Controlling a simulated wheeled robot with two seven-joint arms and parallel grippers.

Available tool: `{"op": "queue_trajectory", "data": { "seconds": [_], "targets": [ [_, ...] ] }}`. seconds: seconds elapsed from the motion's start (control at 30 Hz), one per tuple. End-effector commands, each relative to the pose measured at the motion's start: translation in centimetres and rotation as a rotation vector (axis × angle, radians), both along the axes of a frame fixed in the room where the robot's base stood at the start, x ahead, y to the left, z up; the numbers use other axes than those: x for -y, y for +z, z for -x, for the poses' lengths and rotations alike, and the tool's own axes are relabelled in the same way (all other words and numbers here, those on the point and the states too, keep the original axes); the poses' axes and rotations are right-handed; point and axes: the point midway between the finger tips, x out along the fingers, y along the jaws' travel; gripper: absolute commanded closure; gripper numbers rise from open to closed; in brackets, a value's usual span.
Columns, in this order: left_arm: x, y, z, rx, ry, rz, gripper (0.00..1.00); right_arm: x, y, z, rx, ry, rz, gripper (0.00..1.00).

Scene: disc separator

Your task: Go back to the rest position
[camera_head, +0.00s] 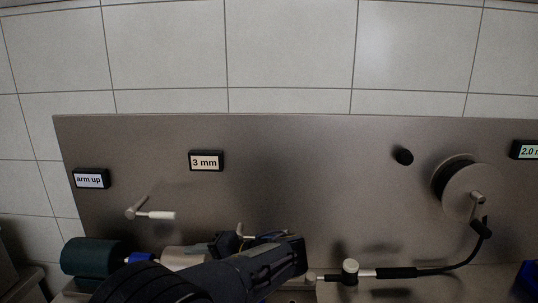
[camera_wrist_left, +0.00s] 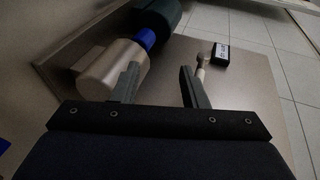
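My left arm comes in from the bottom left in the head view, with its left gripper (camera_head: 262,240) low in front of the steel panel (camera_head: 310,170). In the left wrist view the two fingers of the left gripper (camera_wrist_left: 160,72) stand apart with nothing held between them. A beige cylinder (camera_wrist_left: 112,70) is behind the left finger; I cannot tell whether they touch. A white-handled lever (camera_head: 155,214) is on the panel, and it also shows beside the right finger in the left wrist view (camera_wrist_left: 201,72). My right gripper is not in view.
A dark green cylinder (camera_head: 92,257) is at the lower left, joined by a blue piece (camera_head: 138,257). Labels "arm up" (camera_head: 91,178) and "3 mm" (camera_head: 206,161) are on the panel. A round disc (camera_head: 468,190) with a crank and black hose (camera_head: 450,266) is at right.

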Motion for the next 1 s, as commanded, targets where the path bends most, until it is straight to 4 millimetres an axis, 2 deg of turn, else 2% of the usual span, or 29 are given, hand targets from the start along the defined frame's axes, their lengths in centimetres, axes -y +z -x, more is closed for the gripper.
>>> {"op": "queue_trajectory", "data": {
  "seconds": [0.03,0.17,0.23,0.3,0.4,0.53,0.7,0.83,1.0],
  "targets": [
    [-1.7,-0.4,0.6,-0.034,0.021,0.062,0.6,0.0,0.1,0.0,0.0,0.0,0.0,0.6],
    [-5.5,-2.2,2.9,-0.128,0.064,0.25,0.6,0.0,0.2,0.0,0.0,0.0,0.0,0.6],
    [-7.6,-3.3,4.9,-0.178,0.087,0.383,0.6,0.0,0.3,0.0,0.0,0.0,0.0,0.6],
    [-9.4,-4.5,7.5,-0.221,0.107,0.547,0.6,0.0,0.4,0.0,0.0,0.0,0.0,0.6],
    [-10.9,-5.8,11.9,-0.246,0.12,0.798,0.6,0.0,0.5,0.0,0.0,0.0,0.0,0.6],
    [-11.0,-6.5,17.3,-0.206,0.109,1.096,0.6,0.0,0.7,0.0,0.0,0.0,0.0,0.6],
    [-9.1,-6.5,23.3,-0.05,0.068,1.404,0.6,0.0,0.9,0.0,0.0,0.0,0.0,0.6],
    [-7.3,-6.4,26.1,0.101,0.033,1.547,0.6,0.0,1.0,0.0,0.0,0.0,0.0,0.6],
    [-5.9,-6.5,27.7,0.237,0.01,1.627,0.6,0.0,1.1,0.0,0.0,0.0,0.0,0.6]
  ]
}}
